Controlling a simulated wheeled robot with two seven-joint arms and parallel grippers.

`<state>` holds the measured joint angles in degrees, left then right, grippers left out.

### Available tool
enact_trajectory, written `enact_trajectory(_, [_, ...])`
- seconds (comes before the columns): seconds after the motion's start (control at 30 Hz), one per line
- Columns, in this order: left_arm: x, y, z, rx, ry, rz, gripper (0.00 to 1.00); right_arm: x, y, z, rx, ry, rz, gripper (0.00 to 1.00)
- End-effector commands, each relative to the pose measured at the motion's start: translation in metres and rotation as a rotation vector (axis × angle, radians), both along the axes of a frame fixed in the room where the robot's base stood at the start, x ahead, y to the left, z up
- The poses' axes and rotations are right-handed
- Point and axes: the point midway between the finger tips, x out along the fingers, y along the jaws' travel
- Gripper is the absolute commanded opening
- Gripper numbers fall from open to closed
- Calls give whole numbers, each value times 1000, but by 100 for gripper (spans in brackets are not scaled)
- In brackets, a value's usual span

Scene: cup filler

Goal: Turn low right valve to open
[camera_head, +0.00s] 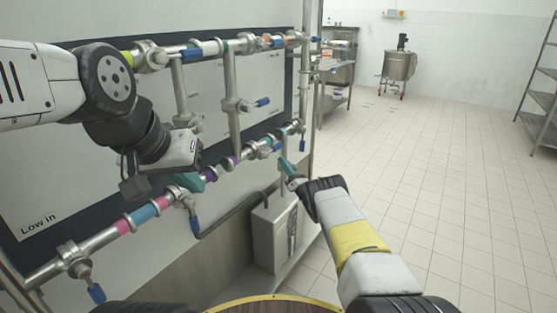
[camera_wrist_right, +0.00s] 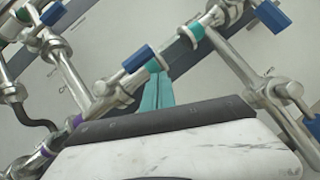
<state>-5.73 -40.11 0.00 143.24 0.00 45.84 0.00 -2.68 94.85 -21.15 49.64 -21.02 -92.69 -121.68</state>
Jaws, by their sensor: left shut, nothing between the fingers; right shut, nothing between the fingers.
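The low pipe (camera_head: 110,235) with coloured bands runs up to the right from the "Low in" label. Near its right end are a blue-handled valve (camera_head: 265,153), its handle roughly along the pipe, and another whose blue handle (camera_head: 302,146) hangs down. Which one is the low right valve is unclear. My right gripper (camera_head: 286,166) is shut and empty, just below and in front of these. In the right wrist view its teal fingertips (camera_wrist_right: 157,92) appear close to a blue handle (camera_wrist_right: 138,58); contact cannot be told. My left gripper (camera_head: 190,182) is shut by the pipe's middle, partly hidden by its wrist.
An upper pipe (camera_head: 205,48) with several blue handles runs above, joined by vertical pipes (camera_head: 233,120). A grey box (camera_head: 275,235) stands below the low pipe. Another blue handle (camera_head: 195,226) hangs below my left gripper. The tiled floor (camera_head: 440,180) at right is clear.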

Motion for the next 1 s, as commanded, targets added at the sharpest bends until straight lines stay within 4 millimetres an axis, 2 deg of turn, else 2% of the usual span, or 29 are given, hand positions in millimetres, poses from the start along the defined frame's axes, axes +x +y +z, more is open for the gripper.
enact_trajectory(0.03, [0, 0, 0, 0, 0, 0, 0, -5, -2, -15, -1, 5, -1, 0])
enact_trajectory(0.3, [0, 0, 0, 0, 0, 0, 0, -35, -45, -48, -2, 4, -2, 0])
enact_trajectory(0.43, [0, 0, 0, 0, 0, 0, 0, -45, -58, -60, -3, 4, 0, 0])
enact_trajectory(0.6, [0, 0, 0, 0, 0, 0, 0, -52, -67, -67, -3, 3, 1, 0])
enact_trajectory(1.0, [0, 0, 0, 0, 0, 0, 0, -53, -68, -68, -2, 3, 2, 0])
